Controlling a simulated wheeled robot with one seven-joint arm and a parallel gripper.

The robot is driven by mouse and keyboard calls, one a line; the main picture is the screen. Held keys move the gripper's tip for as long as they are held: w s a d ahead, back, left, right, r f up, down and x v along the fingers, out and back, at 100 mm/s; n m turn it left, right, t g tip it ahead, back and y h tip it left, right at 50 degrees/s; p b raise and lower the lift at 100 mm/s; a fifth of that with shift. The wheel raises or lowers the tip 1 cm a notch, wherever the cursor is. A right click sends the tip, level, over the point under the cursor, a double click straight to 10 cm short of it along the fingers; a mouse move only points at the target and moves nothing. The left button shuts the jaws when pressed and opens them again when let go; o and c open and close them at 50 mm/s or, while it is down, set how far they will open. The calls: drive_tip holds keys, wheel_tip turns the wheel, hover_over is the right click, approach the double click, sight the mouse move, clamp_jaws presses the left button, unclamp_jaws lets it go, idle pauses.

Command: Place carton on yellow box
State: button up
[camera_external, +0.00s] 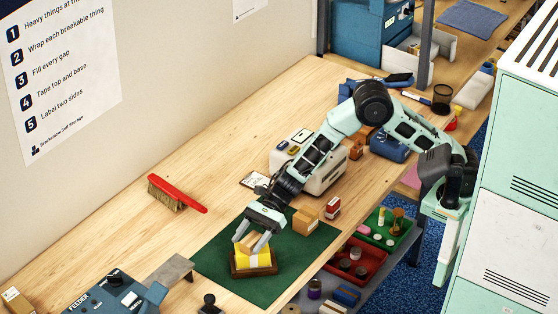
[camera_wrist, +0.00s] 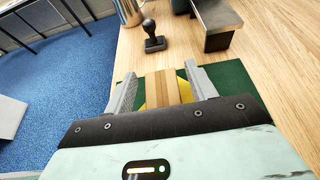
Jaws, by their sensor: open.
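A small tan carton (camera_external: 249,241) sits on top of the yellow box (camera_external: 254,259), which stands in a brown tray (camera_external: 262,271) on the green mat (camera_external: 215,262). My gripper (camera_external: 253,243) is over it, with its fingers on either side of the carton. In the wrist view my gripper (camera_wrist: 159,72) is open, and the striped carton (camera_wrist: 163,88) lies between the fingers. Yellow of the box (camera_wrist: 184,88) shows beside and below the carton. The carton's underside is hidden, so its exact contact with the box cannot be told.
Another brown carton (camera_external: 306,220) and a red-and-white box (camera_external: 332,207) stand right of my gripper. A red brush (camera_external: 178,194) lies left on the table. A black stamp (camera_wrist: 153,38) and a metal stand (camera_wrist: 216,25) are beyond the mat. Bare wood lies around the brush.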

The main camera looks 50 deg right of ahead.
drive_tip(key=w+d+r+m+t+h+b, duration=0.1)
drive_tip(key=d+r+m+t+h, duration=0.15)
drive_tip(key=d+m, duration=0.5)
drive_tip(key=w+d+r+m+t+h+b, duration=0.1)
drive_tip(key=d+r+m+t, duration=0.25)
drive_tip(key=d+m, duration=0.4)
drive_tip(key=s+d+f+m+g+h, duration=0.1)
drive_tip(key=s+d+m+g+h, duration=0.1)
drive_tip(key=s+d+m, duration=0.4)
drive_tip(key=s+d+f+m+g+h, duration=0.2)
drive_tip(key=s+d+m+h, duration=0.2)
drive_tip(key=s+m, duration=0.7)
drive_tip(key=s+d+f+m+g+h, duration=0.1)
drive_tip(key=s+d+m+g+h, duration=0.1)
drive_tip(key=s+d+m, duration=0.6)
drive_tip(key=s+m+h, duration=0.1)
drive_tip(key=m, duration=0.5)
drive_tip(key=shift+f, duration=0.25)
drive_tip(key=shift+s+h, duration=0.1)
drive_tip(key=shift+h, duration=0.15)
drive_tip(key=shift+r, duration=0.2)
